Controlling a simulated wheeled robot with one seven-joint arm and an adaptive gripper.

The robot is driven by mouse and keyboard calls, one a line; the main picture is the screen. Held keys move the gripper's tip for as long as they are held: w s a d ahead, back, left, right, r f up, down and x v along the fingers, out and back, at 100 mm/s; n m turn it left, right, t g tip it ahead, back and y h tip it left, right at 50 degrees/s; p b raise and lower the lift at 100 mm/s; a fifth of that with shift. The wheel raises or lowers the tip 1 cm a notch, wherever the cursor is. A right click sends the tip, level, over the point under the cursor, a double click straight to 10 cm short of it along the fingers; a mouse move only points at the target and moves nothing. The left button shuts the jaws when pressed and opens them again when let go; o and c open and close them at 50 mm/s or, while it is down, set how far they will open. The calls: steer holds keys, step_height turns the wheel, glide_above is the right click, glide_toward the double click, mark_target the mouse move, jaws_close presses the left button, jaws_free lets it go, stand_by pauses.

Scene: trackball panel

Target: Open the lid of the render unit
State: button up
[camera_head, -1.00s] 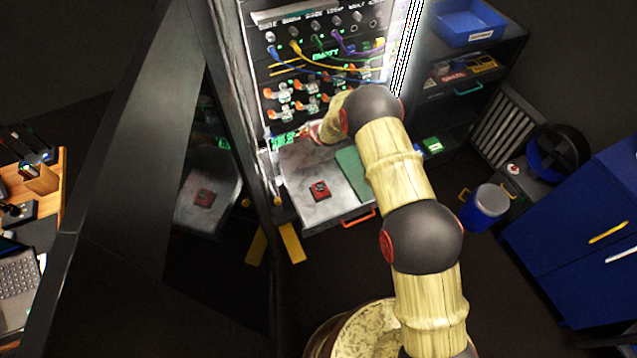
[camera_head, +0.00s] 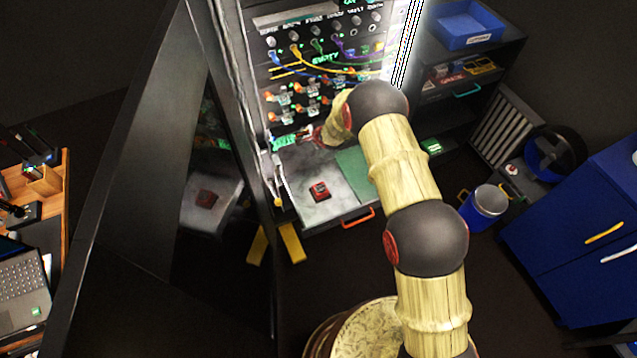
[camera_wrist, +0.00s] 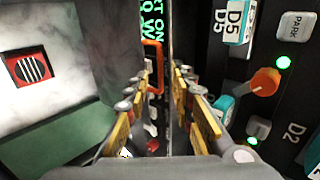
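My gripper (camera_wrist: 162,82) shows in the wrist view with its two yellow-and-grey fingers apart, and nothing is clearly held between them. An orange frame-like part (camera_wrist: 153,52) lies just past the fingertips, beside a dark strip with green lettering (camera_wrist: 150,15). I cannot tell for sure whether this frame belongs to the render unit's lid. In the head view my gripper (camera_head: 316,134) is small and partly hidden by my wrist, low in front of the lit rack panel (camera_head: 272,105). No lid is clearly seen raised.
A grey shelf (camera_head: 300,180) with a red square device (camera_head: 320,191) juts out below the panel; the device (camera_wrist: 28,68) also shows in the wrist view. Orange knobs (camera_wrist: 265,82) and cables (camera_head: 318,68) stand close by. A blue bin (camera_head: 468,25) is at upper right.

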steer(key=p+v, duration=0.2)
steer(key=v, duration=0.2)
stand_by(0.4)
stand_by(0.5)
